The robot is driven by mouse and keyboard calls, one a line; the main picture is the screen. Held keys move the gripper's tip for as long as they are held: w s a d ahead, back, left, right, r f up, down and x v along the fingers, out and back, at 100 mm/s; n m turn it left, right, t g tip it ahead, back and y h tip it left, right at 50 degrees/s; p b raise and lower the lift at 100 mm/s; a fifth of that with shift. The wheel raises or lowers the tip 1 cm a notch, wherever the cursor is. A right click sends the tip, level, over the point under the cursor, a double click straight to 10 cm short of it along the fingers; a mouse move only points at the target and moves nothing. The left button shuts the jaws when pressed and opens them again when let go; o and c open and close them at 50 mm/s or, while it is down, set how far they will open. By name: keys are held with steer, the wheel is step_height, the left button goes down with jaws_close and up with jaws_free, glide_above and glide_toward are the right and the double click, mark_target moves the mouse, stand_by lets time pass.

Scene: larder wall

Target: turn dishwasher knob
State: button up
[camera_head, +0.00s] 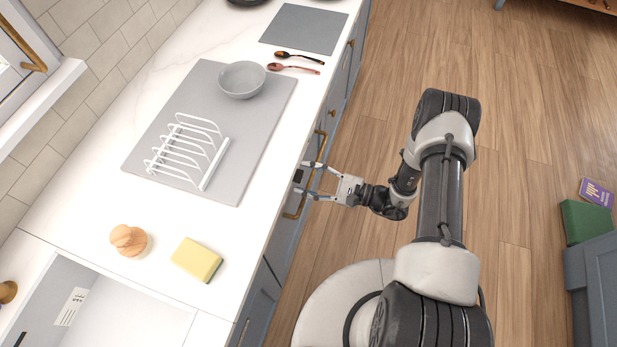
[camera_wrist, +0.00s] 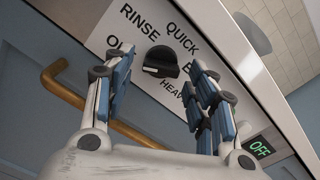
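The dishwasher knob (camera_wrist: 161,62) is a black dial on a white label panel (camera_wrist: 125,25) with words such as RINSE, QUICK and HEAVY, seen in the wrist view. My gripper (camera_wrist: 157,75) is open, one finger to each side of the knob in that view. I cannot tell whether either finger touches it. In the head view my gripper (camera_head: 308,179) is at the counter's front edge, facing the cabinet fronts. The knob cannot be made out clearly there. A small display (camera_wrist: 260,147) at the right of the wrist view reads OFF in green.
A brass handle (camera_wrist: 95,105) runs below the label panel, close to my gripper. The white countertop (camera_head: 160,80) overhangs above, holding a white rack (camera_head: 190,150), a grey bowl (camera_head: 242,79) and a sponge (camera_head: 196,259). The wooden floor (camera_head: 510,150) at the right is mostly clear.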

steer(key=c, duration=0.9)
steer(key=shift+c, duration=0.2)
